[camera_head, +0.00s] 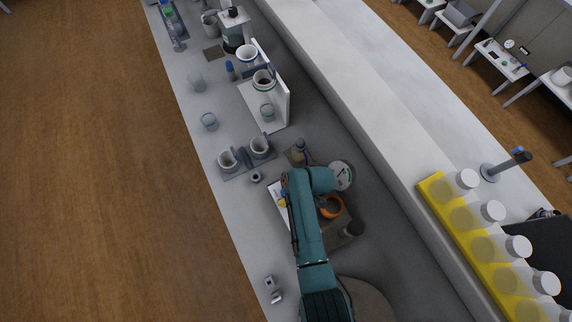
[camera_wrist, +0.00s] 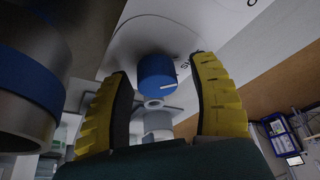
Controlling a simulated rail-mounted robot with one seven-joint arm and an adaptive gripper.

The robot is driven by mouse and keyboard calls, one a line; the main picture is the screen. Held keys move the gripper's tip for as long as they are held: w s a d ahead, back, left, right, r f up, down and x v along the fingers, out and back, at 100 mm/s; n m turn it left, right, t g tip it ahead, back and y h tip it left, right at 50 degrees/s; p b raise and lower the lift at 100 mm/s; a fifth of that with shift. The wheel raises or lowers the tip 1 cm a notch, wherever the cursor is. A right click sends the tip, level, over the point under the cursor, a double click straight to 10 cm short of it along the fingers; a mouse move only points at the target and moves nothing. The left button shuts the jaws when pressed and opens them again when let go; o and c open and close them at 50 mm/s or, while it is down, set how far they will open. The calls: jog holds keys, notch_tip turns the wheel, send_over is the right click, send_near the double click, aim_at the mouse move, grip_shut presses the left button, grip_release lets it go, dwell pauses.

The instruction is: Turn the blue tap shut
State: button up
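The blue tap (camera_wrist: 157,72) is a short round knob with a white line on its face, in the upper middle of the wrist view. It sits on a pale panel (camera_wrist: 185,35), with a small pale ring-shaped part (camera_wrist: 153,103) just below it. My gripper (camera_wrist: 162,70) has two yellow ridged fingers, spread open on either side of the tap. Gaps show between the tap and both fingers, and nothing is held. I cannot tell whether the fingertips reach the tap's depth. In the head view my arm covers most of the gripper, and I cannot make out the tap.
A large grey cylinder with a blue band (camera_wrist: 35,75) stands close left of the left finger in the wrist view. In the head view, two mugs (camera_head: 228,160) (camera_head: 261,147) on grey mats stand beyond my arm. An orange ring-shaped thing (camera_head: 331,207) lies close beside it.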

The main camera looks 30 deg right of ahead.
jog(key=shift+w+r, duration=0.1)
jog(key=shift+d+r, duration=0.1)
jog(key=shift+r, duration=0.05)
jog(key=v, duration=1.1)
jog(key=shift+s+r, duration=0.25)
jog(key=shift+r, duration=0.05)
